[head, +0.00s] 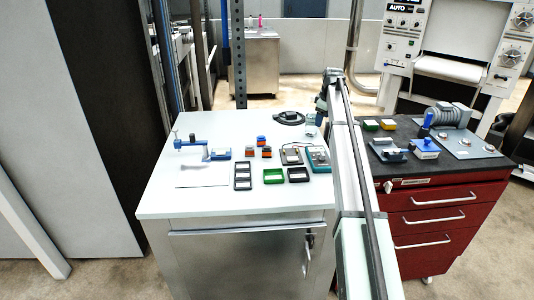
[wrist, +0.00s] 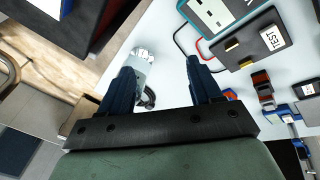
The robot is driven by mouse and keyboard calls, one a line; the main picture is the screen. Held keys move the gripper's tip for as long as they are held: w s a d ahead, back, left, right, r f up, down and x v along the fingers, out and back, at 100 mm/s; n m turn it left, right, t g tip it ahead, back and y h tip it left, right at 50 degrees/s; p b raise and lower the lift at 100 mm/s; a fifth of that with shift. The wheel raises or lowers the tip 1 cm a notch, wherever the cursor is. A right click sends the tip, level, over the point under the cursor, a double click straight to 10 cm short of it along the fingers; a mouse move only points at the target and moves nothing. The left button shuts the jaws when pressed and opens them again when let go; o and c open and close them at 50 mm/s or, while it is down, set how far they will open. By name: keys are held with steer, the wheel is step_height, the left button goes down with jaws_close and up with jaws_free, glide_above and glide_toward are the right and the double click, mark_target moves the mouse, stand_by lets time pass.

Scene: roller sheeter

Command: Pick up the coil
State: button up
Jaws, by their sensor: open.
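A black ring-shaped coil (head: 288,118) with a dark block on it lies at the back right of the white-topped cabinet in the head view. A dark curved piece, perhaps the same coil (wrist: 149,98), shows partly behind a finger in the wrist view. My gripper (wrist: 160,66) is open, with two dark blue fingers and nothing held between them. It is above the cabinet's right edge, to the right of the black ring; its fingers are hard to make out in the head view. A pale grey piece with white prongs (wrist: 143,56) shows beyond the left finger.
A teal instrument (head: 319,158) and a dark box with TEST label (wrist: 263,39) and wires lie nearby. A red drawer cabinet (head: 440,218) adjoins at right. The cabinet's back left is clear.

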mark_target(267, 147)
steer(key=s+a+r+n+g, duration=0.15)
steer(key=a+n, duration=0.25)
steer(key=a, duration=0.8)
steer(key=s+a+n+g, duration=0.2)
steer(key=a+n, duration=0.1)
steer(key=a, duration=0.9)
step_height(267, 147, down, 8)
steer(key=shift+w+f, duration=0.15)
steer(key=shift+f, duration=0.05)
steer(key=shift+s+f, duration=0.2)
steer(key=shift+f, duration=2.5)
steer(key=shift+c, duration=0.4)
steer(key=c, duration=1.1)
